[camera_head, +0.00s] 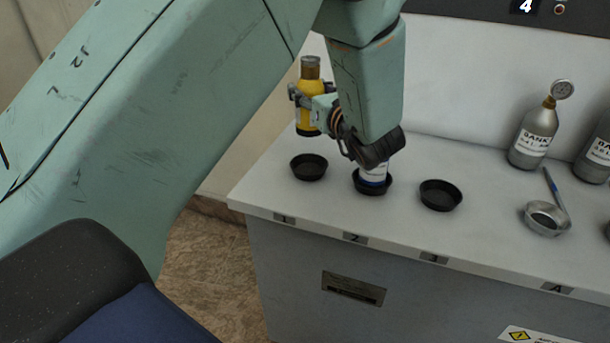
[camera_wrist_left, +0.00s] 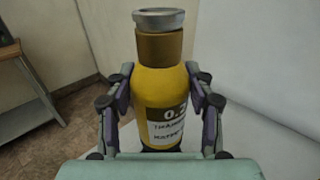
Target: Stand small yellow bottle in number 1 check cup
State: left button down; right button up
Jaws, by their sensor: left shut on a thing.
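The small yellow bottle (camera_head: 309,93) is upright in my left gripper (camera_head: 312,102), with a brown neck and a grey cap. It also fills the middle of the left wrist view (camera_wrist_left: 166,92), with the gripper's fingers (camera_wrist_left: 163,112) on both sides of it. In the head view it shows above and behind the number 1 check cup (camera_head: 309,167), a shallow black cup that looks empty. Whether the bottle touches the counter cannot be told. My right gripper is not in view.
A white bottle (camera_head: 373,176) stands in the number 2 cup (camera_head: 386,184), partly hidden by my left wrist. The number 3 cup (camera_head: 440,195) is empty. Grey bank bottles (camera_head: 533,138) and a metal dish (camera_head: 546,218) are at the right of the counter (camera_head: 330,220).

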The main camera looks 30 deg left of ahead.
aim_at(310, 135)
pick_arm(q)
jog(key=shift+a+f, duration=0.15)
jog(key=shift+f, duration=0.15)
notch_tip(310, 135, down, 5)
jog(key=shift+w+f+b, duration=0.1)
jog(key=shift+f+b, duration=0.1)
jog(key=shift+b, duration=0.1)
jog(key=shift+d+f, duration=0.2)
jog(key=shift+f, duration=0.2)
jog(key=f, duration=0.3)
jog(key=shift+s+a+f+b, duration=0.1)
jog(key=shift+s+a+b, duration=0.1)
jog(key=shift+b, duration=0.1)
jog(key=shift+w+d+f, duration=0.1)
jog(key=shift+w+f, duration=0.05)
jog(key=shift+w, duration=0.05)
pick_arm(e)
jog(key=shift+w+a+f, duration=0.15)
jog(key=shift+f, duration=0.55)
pick_arm(q)
jog(key=shift+s, duration=0.1)
